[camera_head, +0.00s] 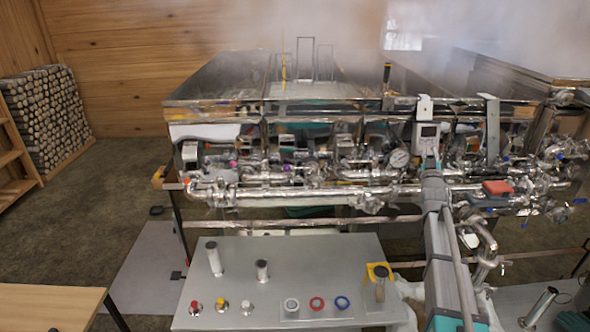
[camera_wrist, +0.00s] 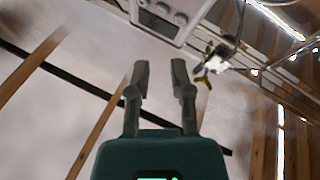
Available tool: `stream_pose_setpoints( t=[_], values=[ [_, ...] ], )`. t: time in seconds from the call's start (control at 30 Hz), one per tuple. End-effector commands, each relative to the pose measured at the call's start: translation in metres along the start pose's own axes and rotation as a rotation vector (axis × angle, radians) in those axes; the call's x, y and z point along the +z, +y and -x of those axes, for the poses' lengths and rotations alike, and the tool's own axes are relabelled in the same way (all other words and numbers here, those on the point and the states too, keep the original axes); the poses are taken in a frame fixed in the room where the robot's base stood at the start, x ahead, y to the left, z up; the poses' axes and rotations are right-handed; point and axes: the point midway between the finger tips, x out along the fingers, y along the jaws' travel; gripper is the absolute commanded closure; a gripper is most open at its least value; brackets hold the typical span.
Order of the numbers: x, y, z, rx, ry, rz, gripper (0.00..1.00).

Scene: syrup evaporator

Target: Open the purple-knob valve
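My gripper (camera_head: 430,162) is at the pipework right of centre, well to the right of the purple spot and just below a grey box with a display (camera_head: 427,133). In the wrist view my gripper (camera_wrist: 161,72) points upward with its two fingers apart and nothing between them. No purple knob shows in the wrist view.
A pressure gauge (camera_head: 399,158) and crowded pipes lie left of my gripper. A red-topped box (camera_head: 497,188) is to its right. A grey table (camera_head: 240,255) with knobs and rings stands in front. Steam hangs over the pans. A yellow-brown handle (camera_wrist: 208,65) shows in the wrist view.

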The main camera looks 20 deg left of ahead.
Motion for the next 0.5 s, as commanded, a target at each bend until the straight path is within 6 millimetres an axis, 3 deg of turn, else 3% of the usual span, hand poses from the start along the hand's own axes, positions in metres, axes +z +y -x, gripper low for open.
stream_pose_setpoints(
  t=[0.5],
  values=[
    [0.057, -0.071, 0.091, -0.105, -0.499, -0.347, 0.72]
  ],
)
